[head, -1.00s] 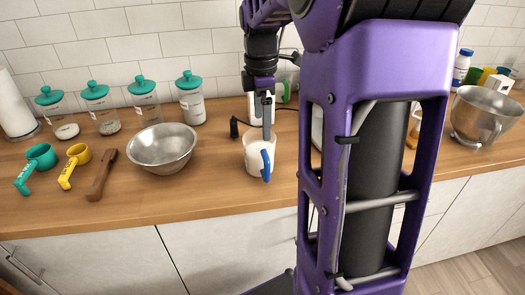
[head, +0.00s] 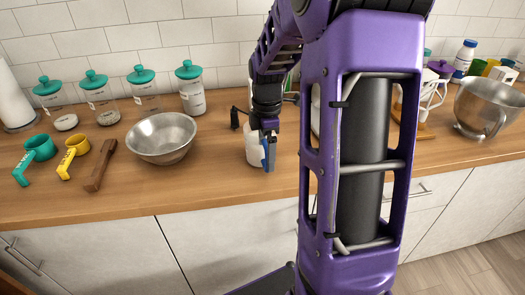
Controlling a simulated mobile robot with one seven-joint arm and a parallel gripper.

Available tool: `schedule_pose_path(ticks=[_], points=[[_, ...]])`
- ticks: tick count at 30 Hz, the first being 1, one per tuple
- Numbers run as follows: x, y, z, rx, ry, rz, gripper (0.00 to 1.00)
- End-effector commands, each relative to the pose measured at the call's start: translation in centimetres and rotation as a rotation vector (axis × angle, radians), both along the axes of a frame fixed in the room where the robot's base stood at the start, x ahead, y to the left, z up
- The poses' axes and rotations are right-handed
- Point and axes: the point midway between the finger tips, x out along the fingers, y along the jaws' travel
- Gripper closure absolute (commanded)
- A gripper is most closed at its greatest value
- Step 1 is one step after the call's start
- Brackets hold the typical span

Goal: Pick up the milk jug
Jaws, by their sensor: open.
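The milk jug (head: 252,154), white with a blue handle, stands upright on the wooden counter, right of the metal bowl. My gripper (head: 266,158) is right at the jug, pointing down, with its fingers at the handle side. The jaws are open. The gripper hides much of the jug's upper part and handle, and I cannot tell whether the fingers touch it.
A metal bowl (head: 161,138) stands left of the jug. Teal (head: 40,148) and yellow (head: 77,146) measuring cups and a brown wooden utensil (head: 101,171) lie further left. Teal-lidded jars (head: 191,97) line the wall. A mixing bowl (head: 487,108) stands far right.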

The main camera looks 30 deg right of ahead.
Motion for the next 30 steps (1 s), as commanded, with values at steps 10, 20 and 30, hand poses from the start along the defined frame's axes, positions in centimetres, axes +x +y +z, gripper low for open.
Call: schedule_pose_path(ticks=[10,20,30], points=[[0.0,0.0,-4.9,0.0,0.001,0.0,0.0],[0.0,0.0,-5.1,0.0,0.0,0.0,0.11],[0.0,0.0,-5.1,0.0,0.001,0.0,0.72]])
